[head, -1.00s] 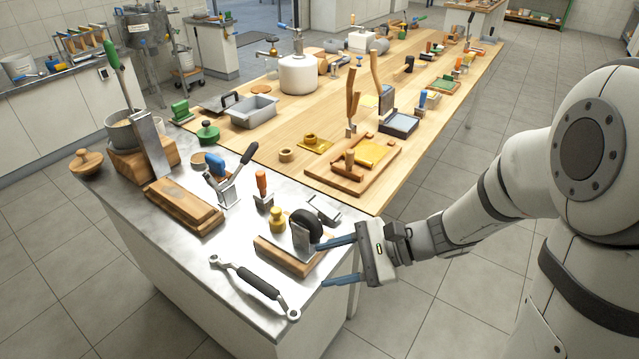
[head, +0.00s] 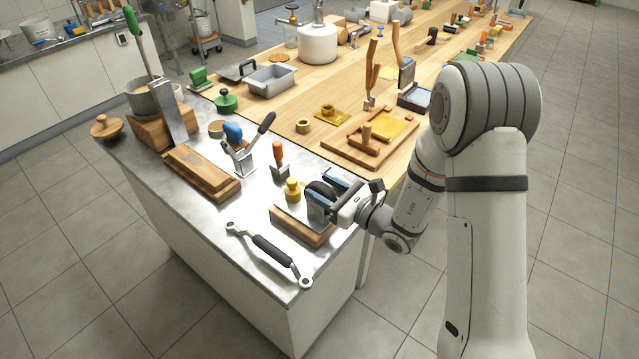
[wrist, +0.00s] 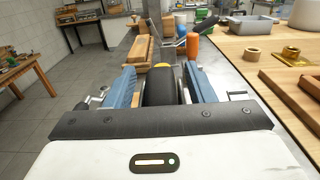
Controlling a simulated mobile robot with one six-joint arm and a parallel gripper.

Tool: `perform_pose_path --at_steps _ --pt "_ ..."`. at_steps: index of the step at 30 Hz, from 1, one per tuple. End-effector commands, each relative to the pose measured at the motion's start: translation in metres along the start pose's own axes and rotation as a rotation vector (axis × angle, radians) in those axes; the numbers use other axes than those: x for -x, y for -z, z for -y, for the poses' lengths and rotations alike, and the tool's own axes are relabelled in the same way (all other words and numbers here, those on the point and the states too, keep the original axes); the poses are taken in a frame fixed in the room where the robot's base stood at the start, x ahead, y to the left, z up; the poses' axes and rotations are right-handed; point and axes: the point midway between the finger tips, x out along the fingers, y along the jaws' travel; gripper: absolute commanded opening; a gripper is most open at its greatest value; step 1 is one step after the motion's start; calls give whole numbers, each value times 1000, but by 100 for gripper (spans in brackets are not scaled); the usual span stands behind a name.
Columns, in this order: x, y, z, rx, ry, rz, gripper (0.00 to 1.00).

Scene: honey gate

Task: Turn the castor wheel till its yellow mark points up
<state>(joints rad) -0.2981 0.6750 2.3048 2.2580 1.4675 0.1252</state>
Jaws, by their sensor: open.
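The castor wheel (head: 316,189) is black and stands on a wooden block (head: 303,226) near the right edge of the metal counter. In the wrist view the black wheel (wrist: 158,88) stands between the two blue fingers of my gripper (wrist: 161,80). The fingers are open, one on each side, and a narrow gap seems to show beside the wheel. In the head view my gripper (head: 326,190) partly hides the wheel. A small yellow patch shows at the wheel's top edge in the wrist view; I cannot tell whether it is the mark or the yellow knob behind.
A yellow knobbed piece (head: 293,190) stands just left of the wheel. An orange-handled tool (head: 279,158) and a toggle clamp (head: 240,150) stand farther back. A black-gripped wrench (head: 270,250) lies in front. A wooden table (head: 290,105) with many tools adjoins the counter.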

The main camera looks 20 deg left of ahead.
Motion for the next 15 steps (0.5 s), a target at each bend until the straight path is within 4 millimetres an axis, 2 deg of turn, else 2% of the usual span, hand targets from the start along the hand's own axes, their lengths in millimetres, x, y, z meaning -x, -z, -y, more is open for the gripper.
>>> perform_pose_path --at_steps 5,13,15 --pt "-14 0 -1 -1 -1 0 49" --pt "-15 0 -1 0 -1 0 49" --pt "-15 0 -1 0 -1 0 43"
